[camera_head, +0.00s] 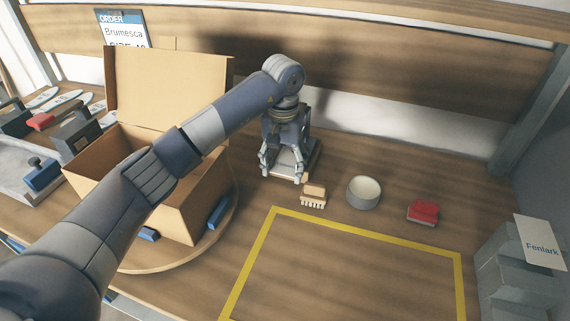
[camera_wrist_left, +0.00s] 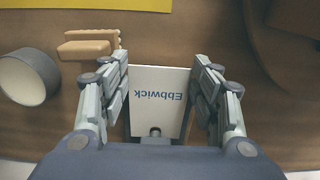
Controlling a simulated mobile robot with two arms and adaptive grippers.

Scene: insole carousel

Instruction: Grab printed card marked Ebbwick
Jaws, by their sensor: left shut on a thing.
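The printed card marked Ebbwick (camera_wrist_left: 160,88) is white with blue letters, upside down in the left wrist view. It lies between the fingers of my left gripper (camera_wrist_left: 161,88), which is shut on it. In the head view my left gripper (camera_head: 283,172) points down at the back of the table, behind the brush. The card there is mostly hidden by the fingers. My right gripper is not in view.
An open cardboard box (camera_head: 190,205) stands left. A Fentark card (camera_head: 540,243) is at far right. The yellow-taped area (camera_head: 365,235) is clear.

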